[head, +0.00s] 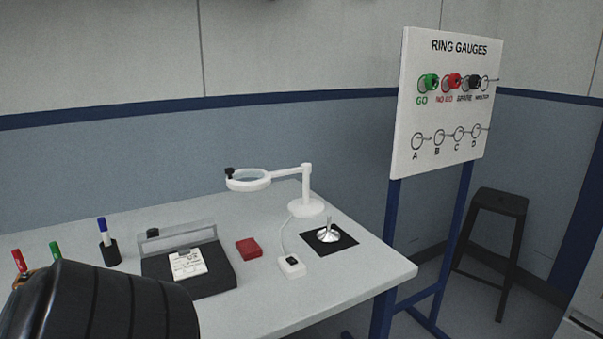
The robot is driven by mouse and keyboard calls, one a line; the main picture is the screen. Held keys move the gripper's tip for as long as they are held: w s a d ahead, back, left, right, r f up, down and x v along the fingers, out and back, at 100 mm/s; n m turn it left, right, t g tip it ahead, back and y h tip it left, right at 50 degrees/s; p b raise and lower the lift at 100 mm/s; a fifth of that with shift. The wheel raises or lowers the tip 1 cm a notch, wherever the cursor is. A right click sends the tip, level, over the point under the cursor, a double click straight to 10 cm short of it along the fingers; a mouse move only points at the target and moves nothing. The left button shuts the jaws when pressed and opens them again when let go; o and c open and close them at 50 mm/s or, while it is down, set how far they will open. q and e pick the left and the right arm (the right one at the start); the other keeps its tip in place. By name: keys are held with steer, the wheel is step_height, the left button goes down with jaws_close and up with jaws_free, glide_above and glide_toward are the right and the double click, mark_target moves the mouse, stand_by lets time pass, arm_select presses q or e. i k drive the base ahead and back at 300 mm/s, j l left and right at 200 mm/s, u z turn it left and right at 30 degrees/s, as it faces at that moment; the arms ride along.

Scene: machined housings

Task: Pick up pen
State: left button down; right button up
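Three pen-like markers stand on the left of the table in the head view. The blue-capped pen (102,226) is upright in a small black holder (109,253). A green-capped pen (56,250) and a red-capped pen (19,261) stand further left, their lower parts hidden or cut off behind my black arm link. A thin silver item on a conical base (328,235) stands on a black square mat (315,244); I cannot tell whether it is a pen. Neither gripper shows in the view.
The grey table (270,316) also holds a black device with a paper label (188,264), a red block (249,248), a white corded box (291,267) and a magnifier lamp (307,207). A ring gauge board (438,140) and black stool (492,235) stand right.

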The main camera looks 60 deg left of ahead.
mark_target(102, 222)
steer(key=u, duration=2.1)
